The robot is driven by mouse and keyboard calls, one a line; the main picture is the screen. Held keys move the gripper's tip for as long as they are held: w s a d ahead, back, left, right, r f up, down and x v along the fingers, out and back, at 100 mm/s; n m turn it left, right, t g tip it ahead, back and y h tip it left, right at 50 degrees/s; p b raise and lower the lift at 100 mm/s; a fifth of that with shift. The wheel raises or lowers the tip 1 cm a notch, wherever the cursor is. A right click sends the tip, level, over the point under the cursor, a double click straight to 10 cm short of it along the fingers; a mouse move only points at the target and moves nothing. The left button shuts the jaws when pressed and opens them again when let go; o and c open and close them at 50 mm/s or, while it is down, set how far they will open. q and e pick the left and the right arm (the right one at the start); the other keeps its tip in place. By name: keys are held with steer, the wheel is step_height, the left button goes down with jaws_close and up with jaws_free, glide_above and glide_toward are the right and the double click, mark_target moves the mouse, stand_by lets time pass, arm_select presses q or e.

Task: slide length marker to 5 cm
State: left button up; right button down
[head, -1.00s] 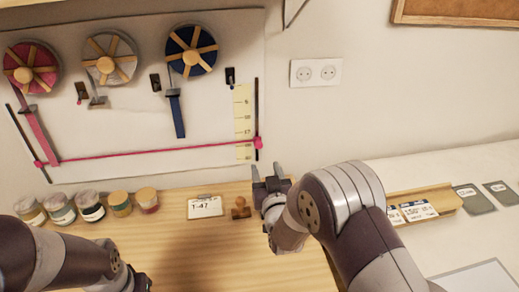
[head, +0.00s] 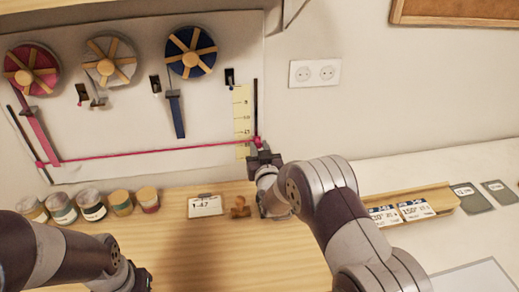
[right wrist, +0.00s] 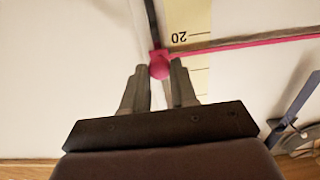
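The length marker, a pink knob (head: 258,142), sits on a dark vertical rail beside the lower part of the yellow scale (head: 241,110). In the right wrist view the knob (right wrist: 159,66) is next to the pink ribbon line, near the upside-down "20" on the scale (right wrist: 190,20). My right gripper (head: 262,152) is at the knob, partly covering it in the head view. In the right wrist view its two fingers (right wrist: 159,72) stand apart, with the knob between or just beyond the tips; contact is unclear. My left gripper (head: 143,280) is low at the bottom edge, its fingers mostly hidden.
A pink ribbon (head: 150,154) runs across the white board (head: 210,100) under three spools. Several jars (head: 92,205), a label card (head: 205,206) and a wooden stamp (head: 240,208) stand on the wooden table (head: 190,250). A card tray (head: 440,198) is at right.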

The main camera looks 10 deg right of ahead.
step_height(320, 180, up, 12)
steer(key=p, duration=0.3)
steer(key=shift+f+p, duration=0.2)
steer(key=shift+p, duration=0.15)
steer(key=shift+r, duration=0.7)
steer(key=c, duration=0.9)
jaws_free()
steer(key=s+b, duration=0.3)
steer(key=s, duration=0.9)
steer(key=shift+s, duration=0.4)
